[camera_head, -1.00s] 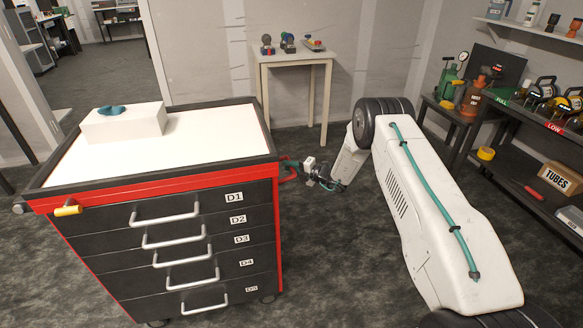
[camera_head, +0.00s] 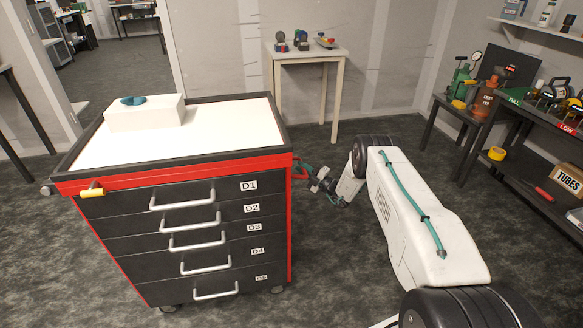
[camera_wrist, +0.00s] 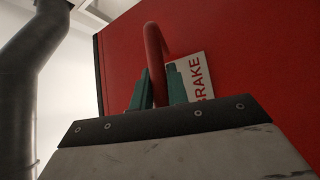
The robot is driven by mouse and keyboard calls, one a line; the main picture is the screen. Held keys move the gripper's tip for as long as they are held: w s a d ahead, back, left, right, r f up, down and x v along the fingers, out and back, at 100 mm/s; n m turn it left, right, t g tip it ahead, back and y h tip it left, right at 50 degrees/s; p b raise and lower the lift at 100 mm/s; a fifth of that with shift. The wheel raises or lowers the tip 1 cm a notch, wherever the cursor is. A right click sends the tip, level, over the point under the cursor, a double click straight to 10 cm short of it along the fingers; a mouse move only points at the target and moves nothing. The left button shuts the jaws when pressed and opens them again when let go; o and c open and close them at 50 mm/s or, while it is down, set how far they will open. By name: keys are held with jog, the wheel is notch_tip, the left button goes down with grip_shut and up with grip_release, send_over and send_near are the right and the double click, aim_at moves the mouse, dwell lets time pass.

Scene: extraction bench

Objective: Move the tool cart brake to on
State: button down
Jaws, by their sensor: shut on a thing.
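The tool cart (camera_head: 190,165) is a red and black cabinet with a white top and drawers labelled D1 to D5. Its brake lever (camera_wrist: 154,50) is a red bent handle on the red side panel, beside a white BRAKE label (camera_wrist: 199,80) partly covered by a finger. My gripper (camera_wrist: 158,88) has teal fingers shut on the lever, one on each side of it. In the head view my gripper (camera_head: 303,172) is at the cart's right side, just below the top rim, where the lever is small and partly hidden.
A white box (camera_head: 145,112) with a teal item stands on the cart top. A small side table (camera_head: 308,55) is behind the cart. A dark shelf (camera_head: 510,160) with bottles and a TUBES box is at the right.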

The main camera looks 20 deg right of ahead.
jog(key=shift+a+f, duration=0.3)
jog(key=shift+f, duration=0.55)
jog(key=c, duration=1.4)
grip_release()
jog(key=shift+a, duration=0.1)
jog(key=shift+o, duration=0.2)
jog(key=shift+s+d, duration=0.15)
jog(key=shift+d, duration=0.05)
jog(key=v, duration=0.7)
jog(key=shift+s, duration=0.2)
jog(key=shift+d, duration=0.15)
